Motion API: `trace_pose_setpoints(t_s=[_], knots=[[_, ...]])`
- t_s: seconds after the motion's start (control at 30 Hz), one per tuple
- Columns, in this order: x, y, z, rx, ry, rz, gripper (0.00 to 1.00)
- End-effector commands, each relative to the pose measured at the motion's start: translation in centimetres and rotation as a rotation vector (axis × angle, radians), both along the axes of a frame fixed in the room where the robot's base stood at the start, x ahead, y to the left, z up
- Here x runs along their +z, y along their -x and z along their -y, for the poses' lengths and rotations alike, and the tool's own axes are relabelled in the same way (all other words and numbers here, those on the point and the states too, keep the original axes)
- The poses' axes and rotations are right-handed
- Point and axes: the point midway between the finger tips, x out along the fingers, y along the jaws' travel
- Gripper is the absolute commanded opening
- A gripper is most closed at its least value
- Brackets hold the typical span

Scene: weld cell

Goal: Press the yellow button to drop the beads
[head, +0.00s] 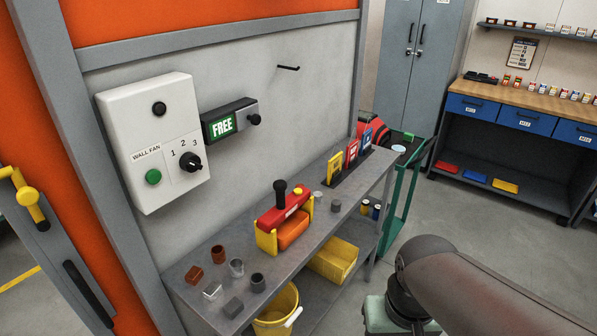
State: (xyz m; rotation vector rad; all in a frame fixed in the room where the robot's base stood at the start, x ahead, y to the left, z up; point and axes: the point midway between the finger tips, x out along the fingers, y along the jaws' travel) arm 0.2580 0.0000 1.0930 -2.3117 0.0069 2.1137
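A red and yellow device (283,222) with an upright black knob and an orange rounded part at its front stands on the grey metal shelf (322,222) along the wall. A small yellow button (297,191) shows on its top, right of the black knob. Nothing touches the button. I cannot make out any beads. My arm shows at the lower right, apart from the device. My gripper is not in view.
Small metal pieces stand at the shelf's near end, including a cup (236,267) and a block (233,307). Yellow, red and blue cards (351,153) stand farther back. A white WALL FAN box (157,140) and a FREE sign (223,125) hang above. Open floor lies to the right.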

Motion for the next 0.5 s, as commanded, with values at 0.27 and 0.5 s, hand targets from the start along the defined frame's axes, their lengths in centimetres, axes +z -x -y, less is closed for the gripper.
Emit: trace_pose_setpoints(t_s=[0.27,0.5], knots=[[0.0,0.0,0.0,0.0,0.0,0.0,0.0],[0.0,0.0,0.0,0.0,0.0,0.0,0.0]])
